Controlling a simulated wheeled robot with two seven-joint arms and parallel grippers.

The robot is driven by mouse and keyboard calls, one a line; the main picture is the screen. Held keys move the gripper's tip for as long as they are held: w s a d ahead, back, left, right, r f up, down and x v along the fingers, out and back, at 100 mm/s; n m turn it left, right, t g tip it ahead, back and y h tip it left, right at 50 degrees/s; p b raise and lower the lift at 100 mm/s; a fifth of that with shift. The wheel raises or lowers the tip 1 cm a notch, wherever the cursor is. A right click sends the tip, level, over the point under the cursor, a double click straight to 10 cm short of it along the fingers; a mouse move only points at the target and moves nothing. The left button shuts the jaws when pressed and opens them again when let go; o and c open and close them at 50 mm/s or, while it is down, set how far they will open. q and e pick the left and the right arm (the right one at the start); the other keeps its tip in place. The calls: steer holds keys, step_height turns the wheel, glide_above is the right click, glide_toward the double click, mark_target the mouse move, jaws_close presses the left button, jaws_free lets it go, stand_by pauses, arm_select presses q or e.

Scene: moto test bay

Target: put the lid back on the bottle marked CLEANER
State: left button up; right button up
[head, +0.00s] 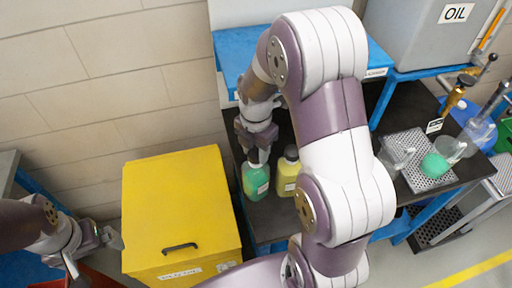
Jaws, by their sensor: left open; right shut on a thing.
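A green bottle (256,182) with a pale label stands upright on the dark bench top; its print is too small to read. Beside it on the right stands a yellow bottle (287,176) with a dark lid and a label I cannot read. My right gripper (257,157) points down directly over the green bottle's top. It is shut on what looks like the dark lid, mostly hidden between its fingers; I cannot tell whether the lid touches the bottle. My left gripper (96,256) is open and empty, low on the left near the yellow cabinet.
A yellow cabinet (175,205) stands left of the dark bench (270,219). A blue shelf (233,46) and a grey OIL tank (420,35) are behind. A perforated tray (413,146) with clear vessels and green stuff is on the right. My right arm crosses the bench.

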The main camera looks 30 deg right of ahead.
stand_by(0.6)
stand_by(0.3)
steer(key=o, duration=1.7)
steer(key=shift+c, duration=0.2)
step_height(320, 180, up, 7)
steer(key=p, duration=0.7)
jaws_close()
